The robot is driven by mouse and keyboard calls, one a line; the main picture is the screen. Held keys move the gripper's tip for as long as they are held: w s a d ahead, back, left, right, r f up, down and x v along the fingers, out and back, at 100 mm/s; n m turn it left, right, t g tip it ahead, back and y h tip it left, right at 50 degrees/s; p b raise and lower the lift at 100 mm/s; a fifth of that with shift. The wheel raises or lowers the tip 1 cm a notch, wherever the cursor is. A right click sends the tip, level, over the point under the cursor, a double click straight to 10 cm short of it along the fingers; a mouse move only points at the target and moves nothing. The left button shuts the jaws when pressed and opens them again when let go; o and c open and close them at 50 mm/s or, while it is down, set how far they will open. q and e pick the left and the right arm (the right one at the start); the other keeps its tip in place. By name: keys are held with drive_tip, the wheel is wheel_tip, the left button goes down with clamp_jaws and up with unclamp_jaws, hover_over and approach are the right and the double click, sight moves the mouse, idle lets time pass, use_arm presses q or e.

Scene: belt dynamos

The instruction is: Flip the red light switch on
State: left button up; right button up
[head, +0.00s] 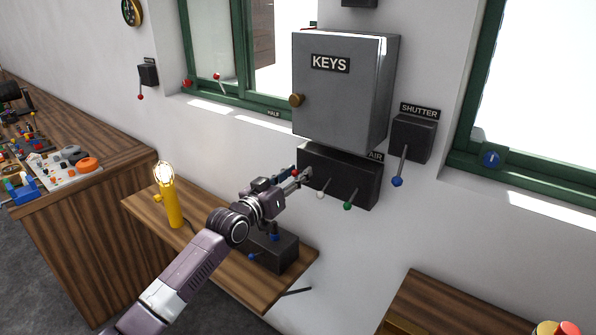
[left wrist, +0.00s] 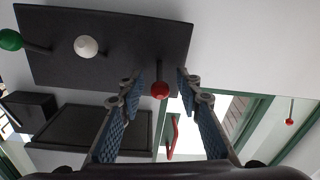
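A dark switch box (head: 338,172) is on the white wall below the key cabinet. It carries a lever with a red knob (head: 295,172), one with a white knob (head: 320,194) and one with a green knob (head: 347,205). The left gripper (head: 302,176) is at the red lever, at the box's left end. In the left wrist view, the red knob (left wrist: 160,89) hangs between the two open fingertips (left wrist: 159,78), with a gap on both sides. The white knob (left wrist: 86,46) and green knob (left wrist: 10,40) are further left there. The right gripper is not in view.
The grey key cabinet (head: 340,95) juts out just above the switch box. A shutter switch (head: 413,138) with a blue knob is to the right. A wooden shelf (head: 140,208) below holds a yellow lamp (head: 170,205) and a dark box (head: 275,248).

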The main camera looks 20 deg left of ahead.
use_arm(q)
drive_tip(key=shift+w+d, duration=0.1)
drive_tip(key=shift+w, duration=0.3)
clamp_jaws()
